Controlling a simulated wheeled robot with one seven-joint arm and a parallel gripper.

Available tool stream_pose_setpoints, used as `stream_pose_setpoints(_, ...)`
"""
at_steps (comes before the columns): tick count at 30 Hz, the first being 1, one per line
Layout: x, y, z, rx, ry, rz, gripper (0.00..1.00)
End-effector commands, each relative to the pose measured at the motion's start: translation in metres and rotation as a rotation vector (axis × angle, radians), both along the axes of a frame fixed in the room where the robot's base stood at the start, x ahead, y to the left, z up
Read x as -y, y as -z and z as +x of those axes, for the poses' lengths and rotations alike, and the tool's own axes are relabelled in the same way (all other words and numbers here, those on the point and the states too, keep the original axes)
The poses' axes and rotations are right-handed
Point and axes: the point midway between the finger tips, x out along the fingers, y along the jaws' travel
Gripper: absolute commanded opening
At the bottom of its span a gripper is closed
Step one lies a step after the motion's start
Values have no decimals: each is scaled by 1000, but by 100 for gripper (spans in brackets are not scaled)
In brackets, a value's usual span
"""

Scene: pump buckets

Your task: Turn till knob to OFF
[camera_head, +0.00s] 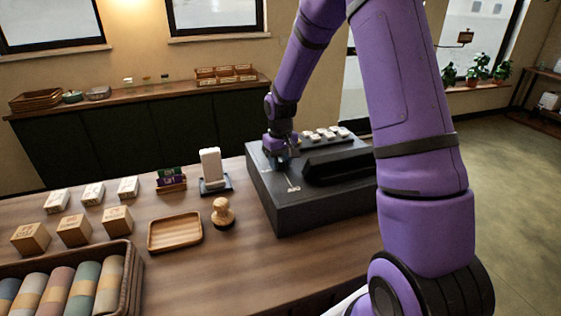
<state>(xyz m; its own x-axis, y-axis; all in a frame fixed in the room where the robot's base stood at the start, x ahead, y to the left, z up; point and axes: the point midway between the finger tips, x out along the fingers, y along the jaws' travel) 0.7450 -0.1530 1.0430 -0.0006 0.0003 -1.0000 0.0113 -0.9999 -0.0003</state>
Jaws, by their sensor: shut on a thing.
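The till (287,214) is a dark grey box on the wooden counter, with a raised black ridge on top and several pale keys at its back. My gripper (282,157) reaches down to the left back part of the till's top. It is shut on the till knob, which is mostly hidden behind the fingers. I cannot read the knob's position. A small pale mark (293,188) shows on the till's top, in front of my gripper.
A wooden stamp (222,213), an empty wooden tray (175,232) and a white card stand (211,168) stand left of the till. Several small boxes and a basket (134,272) of rolled cloths lie farther left. My arm covers the till's right side.

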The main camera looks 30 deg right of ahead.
Motion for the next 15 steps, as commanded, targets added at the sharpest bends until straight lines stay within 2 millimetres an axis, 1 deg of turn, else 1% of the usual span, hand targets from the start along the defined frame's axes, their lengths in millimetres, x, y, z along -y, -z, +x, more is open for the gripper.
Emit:
stream_pose_setpoints(6, 0, -1, 1, 3, -118, -1, 15)
stream_pose_setpoints(15, 0, -1, 1, 3, -190, -1, 15)
